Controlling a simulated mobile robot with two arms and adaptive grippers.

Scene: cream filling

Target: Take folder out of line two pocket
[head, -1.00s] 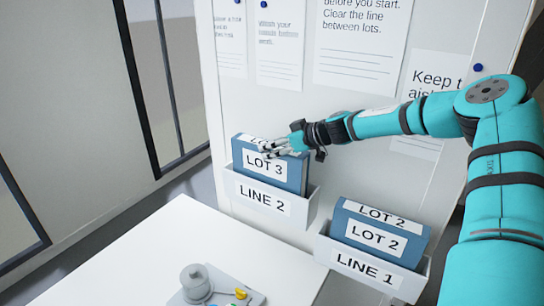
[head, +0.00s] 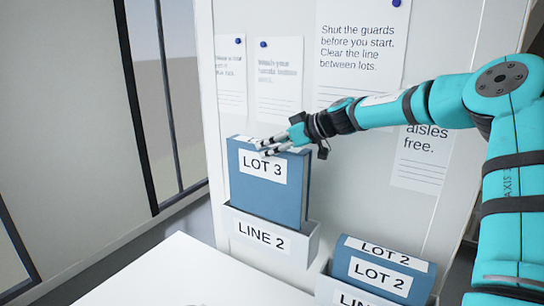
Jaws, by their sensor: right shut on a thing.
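The blue folder with the LOT 3 label (head: 266,195) stands upright in the wall pocket marked LINE 2 (head: 300,250). Most of its front shows above the pocket's rim, and its lower end is hidden inside. My right gripper (head: 270,148) reaches in from the right and is shut on the folder's top edge. The fingers partly cover the label on the top. My left gripper is out of view.
A second pocket marked LINE 1 (head: 326,290) sits lower right with a blue LOT 2 folder (head: 375,270) in it. A white table (head: 175,275) is in front at lower left. Paper notices (head: 355,55) are pinned to the panel above.

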